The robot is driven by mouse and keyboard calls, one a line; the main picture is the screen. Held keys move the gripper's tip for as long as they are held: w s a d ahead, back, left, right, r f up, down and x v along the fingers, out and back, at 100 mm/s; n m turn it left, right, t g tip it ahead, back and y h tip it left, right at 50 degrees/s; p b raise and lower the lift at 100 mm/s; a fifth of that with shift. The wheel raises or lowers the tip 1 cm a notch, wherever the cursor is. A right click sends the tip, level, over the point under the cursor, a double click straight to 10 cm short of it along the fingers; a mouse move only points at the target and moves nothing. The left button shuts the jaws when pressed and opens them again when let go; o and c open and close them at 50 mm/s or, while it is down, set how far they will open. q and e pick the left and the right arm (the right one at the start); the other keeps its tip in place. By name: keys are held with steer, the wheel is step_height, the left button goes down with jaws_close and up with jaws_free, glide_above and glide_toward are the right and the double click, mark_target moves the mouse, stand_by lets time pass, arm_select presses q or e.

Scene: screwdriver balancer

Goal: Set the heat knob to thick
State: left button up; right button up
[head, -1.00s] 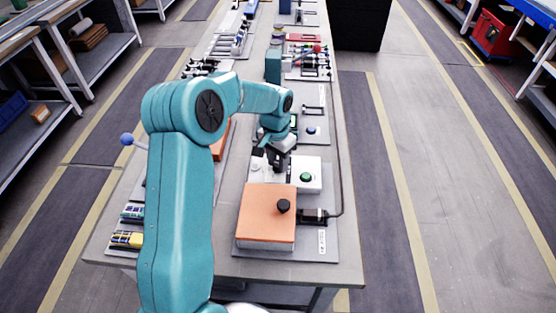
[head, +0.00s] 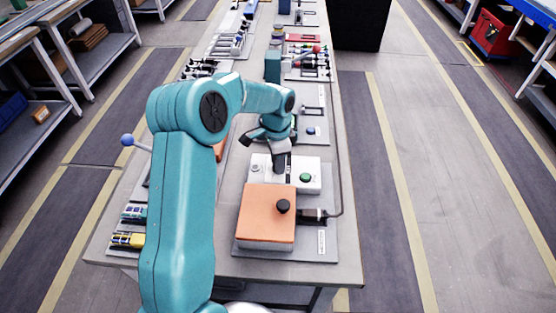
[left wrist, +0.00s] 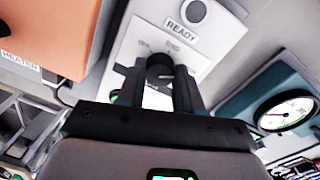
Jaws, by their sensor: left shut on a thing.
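The heat knob (left wrist: 160,68) is a black round knob with a pale pointer line on a white panel (left wrist: 205,48). The panel carries small printed marks around the knob, too small to read surely. My left gripper (left wrist: 160,84) has one finger on each side of the knob and is shut on it. In the head view my left gripper (head: 280,160) reaches down onto the white control box (head: 312,168) and hides the knob there. My right gripper is in neither view.
An orange heater block (head: 262,212) with a black top knob (head: 283,206) stands just in front of the control box. A green button (head: 306,177) sits right of my gripper. A round gauge (left wrist: 288,114) shows at the right in the wrist view.

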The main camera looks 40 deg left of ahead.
arm_select(q)
steer(key=shift+w+a+r, duration=0.1)
steer(key=shift+a+r, duration=0.05)
steer(key=shift+r, duration=0.05)
steer(key=o, duration=0.9)
steer(key=shift+c, duration=0.2)
steer(key=shift+o, duration=0.8)
steer(key=shift+f, duration=0.1)
step_height(320, 180, up, 16)
steer(key=shift+a+r, duration=0.2)
steer(key=shift+a, duration=0.05)
